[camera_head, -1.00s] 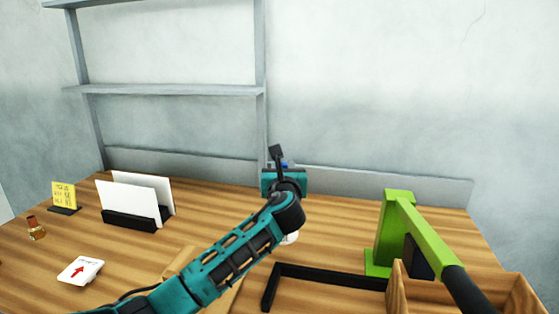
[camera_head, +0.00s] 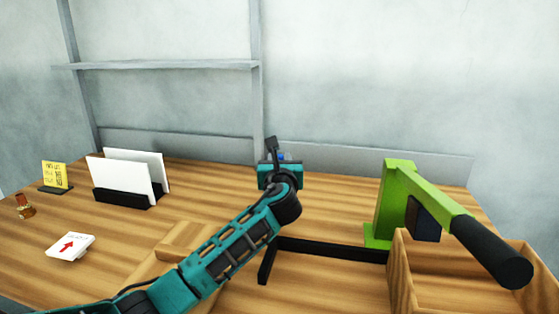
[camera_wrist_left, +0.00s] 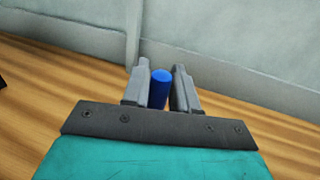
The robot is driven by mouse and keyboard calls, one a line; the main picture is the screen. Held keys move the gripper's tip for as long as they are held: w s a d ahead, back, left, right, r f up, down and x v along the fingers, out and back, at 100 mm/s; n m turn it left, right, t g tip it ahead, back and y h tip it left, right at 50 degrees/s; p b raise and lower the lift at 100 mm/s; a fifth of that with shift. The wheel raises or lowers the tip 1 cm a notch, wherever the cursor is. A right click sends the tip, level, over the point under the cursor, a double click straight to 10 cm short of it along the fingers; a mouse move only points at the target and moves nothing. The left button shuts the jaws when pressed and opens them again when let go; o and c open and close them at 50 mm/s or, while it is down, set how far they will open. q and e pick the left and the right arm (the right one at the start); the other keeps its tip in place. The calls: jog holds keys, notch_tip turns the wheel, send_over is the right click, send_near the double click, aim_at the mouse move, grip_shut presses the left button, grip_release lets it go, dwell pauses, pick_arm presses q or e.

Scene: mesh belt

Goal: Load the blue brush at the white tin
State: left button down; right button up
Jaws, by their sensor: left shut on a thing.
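My left gripper (camera_wrist_left: 160,88) is shut on the blue brush (camera_wrist_left: 160,86), whose blue rounded end shows between the two grey fingers in the left wrist view. In the head view the left gripper (camera_head: 281,157) is over the back middle of the table, and only a small blue bit of the brush (camera_head: 281,156) shows there. The rest of the brush is hidden by the gripper and wrist. I cannot make out the white tin in the current frames. My right gripper is not in view.
A green press with a black handle (camera_head: 398,200) stands at the right, beside an open wooden box (camera_head: 403,270). A black angled bar (camera_head: 330,249) lies left of them.

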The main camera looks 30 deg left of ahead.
pick_arm(q)
jog(key=shift+f, duration=0.6)
dwell(1.1)
jog(key=shift+r, duration=0.1)
notch_tip(320, 180, up, 5)
jog(key=p, duration=0.5)
jog(key=shift+p, duration=0.4)
jog(key=shift+r+b, duration=0.3)
jog(key=shift+r, duration=0.7)
